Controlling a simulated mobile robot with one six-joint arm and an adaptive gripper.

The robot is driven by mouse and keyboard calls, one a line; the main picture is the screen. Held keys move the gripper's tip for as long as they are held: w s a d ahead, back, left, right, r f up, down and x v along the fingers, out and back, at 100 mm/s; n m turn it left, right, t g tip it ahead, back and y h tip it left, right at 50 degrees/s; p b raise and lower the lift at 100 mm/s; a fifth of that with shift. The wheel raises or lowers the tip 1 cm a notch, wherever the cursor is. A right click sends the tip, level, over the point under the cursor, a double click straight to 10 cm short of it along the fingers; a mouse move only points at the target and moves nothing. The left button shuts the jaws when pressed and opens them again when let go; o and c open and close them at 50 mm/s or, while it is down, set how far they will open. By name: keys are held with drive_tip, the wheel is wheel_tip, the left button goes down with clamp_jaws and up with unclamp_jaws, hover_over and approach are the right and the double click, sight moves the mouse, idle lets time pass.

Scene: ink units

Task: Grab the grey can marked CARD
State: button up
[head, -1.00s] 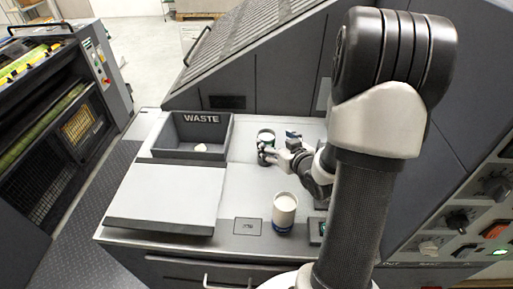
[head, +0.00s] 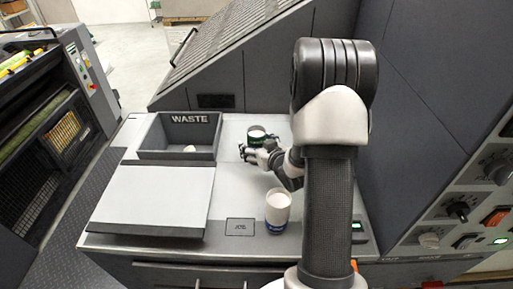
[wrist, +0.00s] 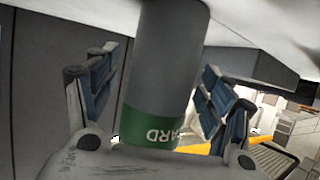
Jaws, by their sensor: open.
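The grey can with a green band reading CARD (wrist: 165,75) stands between the two fingers of my gripper (wrist: 160,85) in the wrist view. The fingers have blue pads, one on each side of the can, and are spread open with gaps beside it.
A second can with a blue band (head: 277,212) stands nearer on the worktop, left of my arm. A sloped machine cover rises behind.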

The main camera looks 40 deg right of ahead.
drive_tip(key=c, duration=1.2)
